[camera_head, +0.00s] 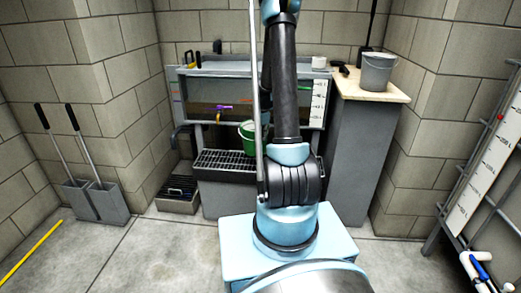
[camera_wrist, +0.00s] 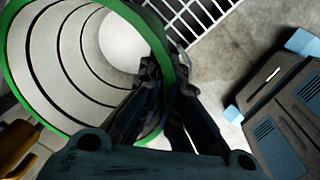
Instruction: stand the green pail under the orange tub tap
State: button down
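The green pail (camera_head: 247,136) is in front of the tub, near the right end of the black grate, partly hidden by my arm. In the wrist view, the pail's green rim (camera_wrist: 13,82) and pale ringed inside fill the upper left. My gripper (camera_wrist: 168,85) has one finger inside the pail and one outside, closed over its wall at the rim. An orange-yellow part (camera_wrist: 15,145), perhaps the orange tap, shows at the left edge, close to the rim. I cannot tell whether the pail touches the grate.
The tub (camera_head: 205,92) has a purple handle (camera_head: 218,107) on its front. The black grate (camera_head: 226,160) is below. A grey bucket (camera_head: 377,72) stands on the right counter (camera_head: 352,86). A low crate (camera_head: 177,195) and long-handled dustpans (camera_head: 100,202) are left. A rack (camera_head: 480,180) stands right.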

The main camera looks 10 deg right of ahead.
aim_at(260, 143)
jog(key=shift+s+f, duration=0.1)
jog(key=shift+f, duration=3.35)
jog(key=c, duration=1.8)
grip_release()
jog(key=shift+f, duration=0.1)
